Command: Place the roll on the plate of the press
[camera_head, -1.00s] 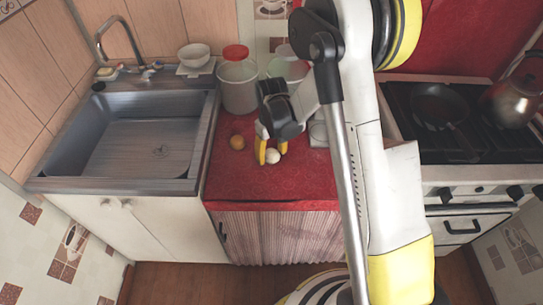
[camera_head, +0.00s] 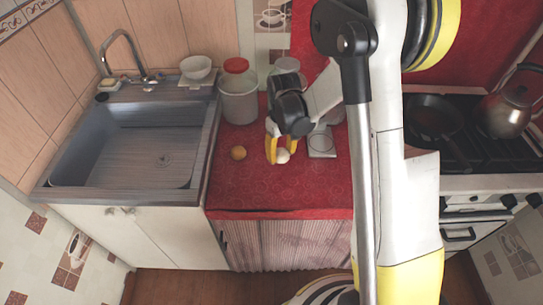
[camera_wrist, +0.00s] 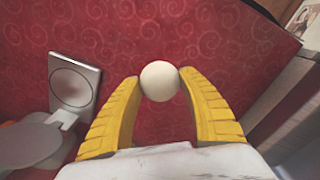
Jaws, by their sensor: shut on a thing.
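A smooth white ball (camera_wrist: 160,81), which may be the roll, is between the yellow fingertips of my gripper (camera_wrist: 159,84). The fingers are shut on its two sides. The head view also shows the ball (camera_head: 283,156) below the fingertips, over the red counter; its height above the cloth is hard to tell. The press (camera_head: 321,143) is to the right of my gripper. In the wrist view its square plate with a round face (camera_wrist: 75,84) is at the left, bare, with a grey disc and handle (camera_wrist: 32,146) beside it.
A brown round thing (camera_head: 238,153) lies on the red counter (camera_head: 270,190), left of my gripper. A red-lidded jar (camera_head: 238,92) and another jar (camera_head: 286,68) stand behind. The sink (camera_head: 130,150) is at the left, the stove with a pan (camera_head: 433,117) at the right.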

